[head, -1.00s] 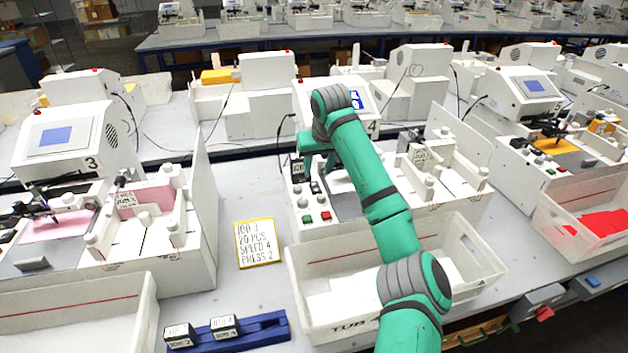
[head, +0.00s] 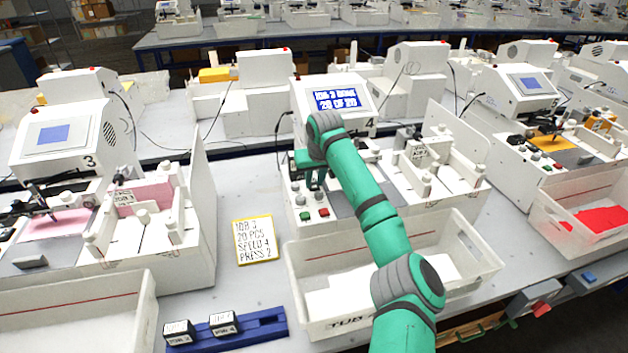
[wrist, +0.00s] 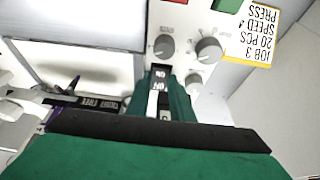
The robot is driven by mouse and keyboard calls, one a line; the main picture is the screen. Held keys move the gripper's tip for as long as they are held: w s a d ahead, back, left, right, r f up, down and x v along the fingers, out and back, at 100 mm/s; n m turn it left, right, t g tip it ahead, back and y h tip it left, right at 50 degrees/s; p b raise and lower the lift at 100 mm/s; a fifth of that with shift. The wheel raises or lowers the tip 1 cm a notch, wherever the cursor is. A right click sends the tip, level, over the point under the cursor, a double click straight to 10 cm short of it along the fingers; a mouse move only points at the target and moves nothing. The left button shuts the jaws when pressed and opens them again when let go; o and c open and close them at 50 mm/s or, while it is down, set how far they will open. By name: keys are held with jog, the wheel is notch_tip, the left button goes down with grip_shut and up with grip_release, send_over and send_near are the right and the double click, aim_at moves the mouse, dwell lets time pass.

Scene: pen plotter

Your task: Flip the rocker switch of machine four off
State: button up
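Machine four (head: 335,92) stands in the middle of the bench, its lit screen (head: 337,100) reading job 3 done, 20 of 20. My gripper (head: 312,180) is low over the left part of its control panel, behind the green and red buttons (head: 314,214). In the wrist view, a black rocker switch (wrist: 159,78) with ON and OFF lettering sits just ahead of my green fingers (wrist: 168,103). The fingertips are close to it, and they partly hide the panel there. I cannot tell whether they touch it, or how far apart they are.
A white tub (head: 297,277) stands in front of machine four. A yellow-edged job card (head: 256,241) lies to its left, and a blue rack (head: 266,329) is at the front. Machine three (head: 70,140) is at left.

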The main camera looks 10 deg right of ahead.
grip_shut()
jog(key=shift+w+d+r+g, duration=0.2)
jog(key=shift+w+g, duration=0.1)
jog(key=shift+g, duration=0.3)
jog(key=shift+w+d+r+g, duration=0.15)
jog(key=shift+w+g, duration=0.15)
jog(key=shift+g, duration=0.3)
jog(key=shift+w+g, duration=0.1)
jog(key=shift+g, duration=0.3)
jog(key=shift+a+f+g, duration=0.1)
jog(key=shift+f+g, duration=0.1)
jog(key=shift+g, duration=0.1)
jog(key=o, duration=0.6)
grip_release()
jog(key=shift+s, duration=0.2)
jog(key=shift+a, duration=0.15)
